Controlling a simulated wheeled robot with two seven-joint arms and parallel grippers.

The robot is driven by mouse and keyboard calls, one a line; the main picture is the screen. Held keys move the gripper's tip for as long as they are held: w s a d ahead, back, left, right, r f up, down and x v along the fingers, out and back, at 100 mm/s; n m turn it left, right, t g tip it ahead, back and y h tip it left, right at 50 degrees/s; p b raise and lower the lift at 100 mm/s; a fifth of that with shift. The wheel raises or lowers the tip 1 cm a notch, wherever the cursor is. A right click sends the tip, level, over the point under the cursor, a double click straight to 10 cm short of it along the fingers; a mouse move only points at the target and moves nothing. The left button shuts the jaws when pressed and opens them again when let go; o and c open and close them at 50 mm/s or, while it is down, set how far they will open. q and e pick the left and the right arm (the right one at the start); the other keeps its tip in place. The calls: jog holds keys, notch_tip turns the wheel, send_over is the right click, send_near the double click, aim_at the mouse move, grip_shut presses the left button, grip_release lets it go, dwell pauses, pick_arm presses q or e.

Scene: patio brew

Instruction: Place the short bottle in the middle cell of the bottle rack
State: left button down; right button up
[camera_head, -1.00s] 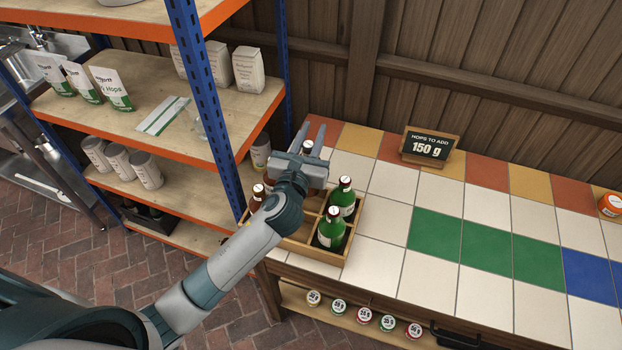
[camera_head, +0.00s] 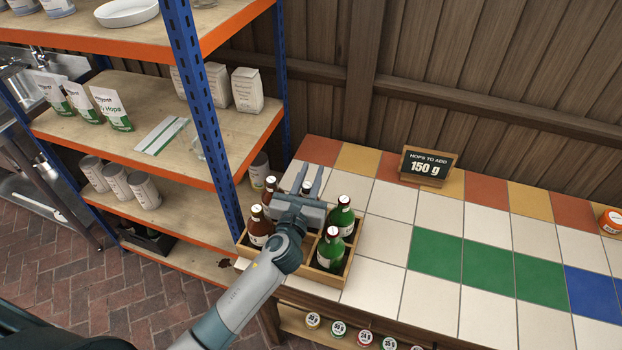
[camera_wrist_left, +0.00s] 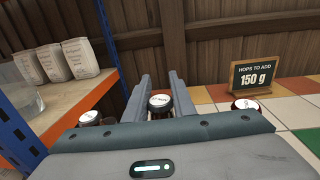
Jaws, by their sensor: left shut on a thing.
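The wooden bottle rack (camera_head: 343,272) stands on the left end of the tiled counter. Two brown bottles (camera_head: 259,228) stand along its left side and two green bottles (camera_head: 330,250) along its right side. My left gripper (camera_head: 309,178) is over the middle of the rack, between these rows. It is shut on a dark bottle with a white cap, the short bottle (camera_wrist_left: 160,104), seen between the two fingers in the left wrist view. The gripper and wrist hide the middle cell and most of the held bottle, so I cannot tell whether its base touches the rack floor.
A blue shelf post (camera_head: 205,110) and orange-edged shelves with bags and cans stand close on the left. A chalkboard sign (camera_head: 428,165) stands at the back of the counter. The tiles (camera_head: 430,290) right of the rack are clear up to an orange-lidded jar (camera_head: 611,221).

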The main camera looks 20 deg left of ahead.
pick_arm(q)
jog(key=shift+f, duration=0.75)
jog(key=c, duration=1.5)
grip_release()
jog(key=shift+s, duration=0.1)
jog(key=s, duration=0.3)
jog(key=s+b, duration=0.1)
jog(key=s, duration=0.3)
jog(key=s+b, duration=0.1)
jog(key=s, duration=0.2)
jog(key=shift+s+d, duration=0.25)
jog(key=shift+s, duration=0.7)
